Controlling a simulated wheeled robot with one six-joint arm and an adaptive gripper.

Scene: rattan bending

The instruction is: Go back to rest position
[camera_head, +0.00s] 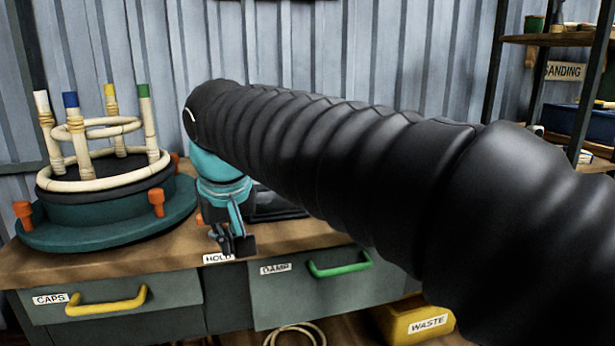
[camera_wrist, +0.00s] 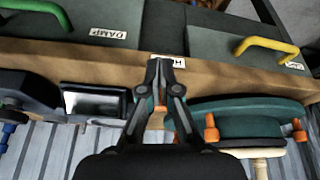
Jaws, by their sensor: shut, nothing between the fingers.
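My gripper (camera_head: 236,245) hangs from my black sleeved arm over the front edge of the workbench, by the HOLD label (camera_head: 218,258). In the wrist view my gripper (camera_wrist: 160,62) has its fingertips together with nothing between them, and the HOLD label (camera_wrist: 178,62) is just beyond the tips. To its left in the head view stands the rattan frame (camera_head: 105,125) on a round teal jig (camera_head: 100,225) with orange clamps. My arm hides much of the bench's right side.
The bench front holds a CAPS drawer with a yellow handle (camera_head: 108,301) and a DAMP drawer with a green handle (camera_head: 340,263), both seemingly closed. A yellow WASTE bin (camera_head: 415,322) stands below right. Shelves labelled SANDING (camera_head: 565,71) are at the right. A rattan coil (camera_head: 295,334) lies on the floor.

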